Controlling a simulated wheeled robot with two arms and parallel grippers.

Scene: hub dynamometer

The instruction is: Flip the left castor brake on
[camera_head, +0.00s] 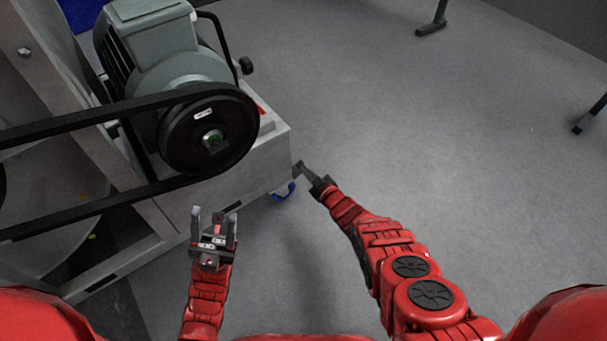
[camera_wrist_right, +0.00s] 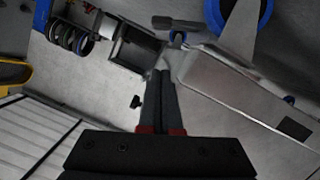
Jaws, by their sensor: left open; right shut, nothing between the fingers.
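A castor with a blue wheel (camera_head: 284,191) shows under the near right corner of the machine's pale base (camera_head: 235,178). I cannot tell its brake position. My right gripper (camera_head: 298,167) is shut and empty beside that corner, just above and right of the castor. In the right wrist view its closed fingers (camera_wrist_right: 166,75) point at a small dark lever-like part (camera_wrist_right: 176,24); contact cannot be told. A blue-rimmed wheel (camera_wrist_right: 268,14) shows at the top there, partly cut off. My left gripper (camera_head: 214,218) is open and empty in front of the base.
A grey motor (camera_head: 160,40) with a black pulley (camera_head: 180,135) and belt (camera_head: 90,120) stands on the base. Grey floor (camera_head: 430,130) lies clear to the right. Dark stand feet (camera_head: 431,29) stand farther off. A slatted pale panel (camera_wrist_right: 35,135) shows in the wrist view.

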